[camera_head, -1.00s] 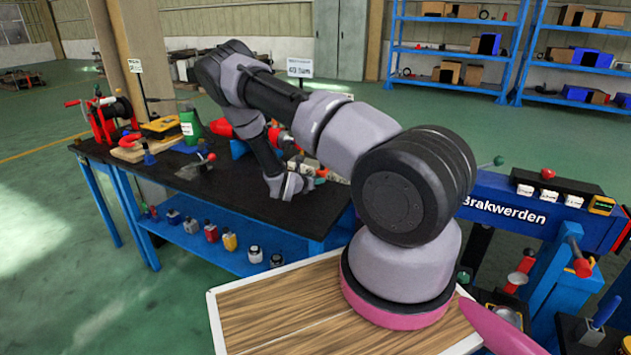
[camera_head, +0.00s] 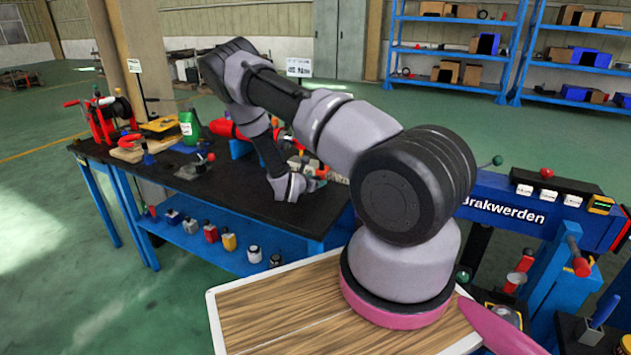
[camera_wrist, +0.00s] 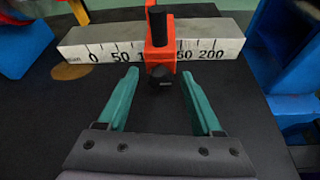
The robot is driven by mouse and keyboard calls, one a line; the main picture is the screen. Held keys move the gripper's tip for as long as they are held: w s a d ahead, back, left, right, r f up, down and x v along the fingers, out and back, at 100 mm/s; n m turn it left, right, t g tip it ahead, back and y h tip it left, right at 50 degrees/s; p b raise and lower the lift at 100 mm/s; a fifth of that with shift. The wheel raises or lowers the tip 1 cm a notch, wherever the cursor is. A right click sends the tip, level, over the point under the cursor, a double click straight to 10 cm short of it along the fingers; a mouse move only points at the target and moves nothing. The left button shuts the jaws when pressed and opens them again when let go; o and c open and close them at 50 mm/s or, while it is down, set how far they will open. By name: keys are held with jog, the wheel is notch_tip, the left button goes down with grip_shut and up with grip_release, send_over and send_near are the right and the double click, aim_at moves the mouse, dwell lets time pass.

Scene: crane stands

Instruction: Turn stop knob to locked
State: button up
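The orange stop (camera_wrist: 159,52) sits astride a pale grey bar with a printed scale (camera_wrist: 105,42) in the wrist view. It stands between the 100 and 200 marks. A dark knob (camera_wrist: 161,77) is on its near face, and a black upright handle (camera_wrist: 158,25) rises above it. My gripper (camera_wrist: 159,84) has two teal fingers, spread apart and empty. In the picture, the fingertips lie left and right of the knob, with a gap on each side. In the head view the stop is too small to make out beside my wrist.
The dark bench top (camera_head: 235,190) holds a green bottle (camera_head: 189,127) and red devices at left. In the wrist view, blue parts (camera_wrist: 20,40) stand close at the far left and right. The bench surface under my fingers is clear.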

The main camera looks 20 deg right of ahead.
jog(key=v, duration=1.1)
jog(key=shift+w, duration=0.1)
jog(key=s+d+r+m+g, duration=0.2)
jog(key=s+r+m+g, duration=0.25)
jog(key=r+m, duration=0.55)
jog(key=s+d+r+m+g, duration=0.25)
jog(key=s+r+m, duration=0.35)
jog(key=r, duration=0.7)
jog(key=s+a+r+m+t+y, duration=0.2)
jog(key=s+a+r+m+y, duration=0.4)
jog(key=s+r, duration=0.3)
jog(key=s+a+r+m+t+y, duration=0.3)
jog(key=s+a+r+m+y, duration=0.3)
jog(key=r, duration=0.7)
jog(key=s+a, duration=0.2)
jog(key=s, duration=0.2)
jog(key=shift+s+a+m, duration=0.2)
jog(key=shift+a+m, duration=0.1)
jog(key=shift+a, duration=0.05)
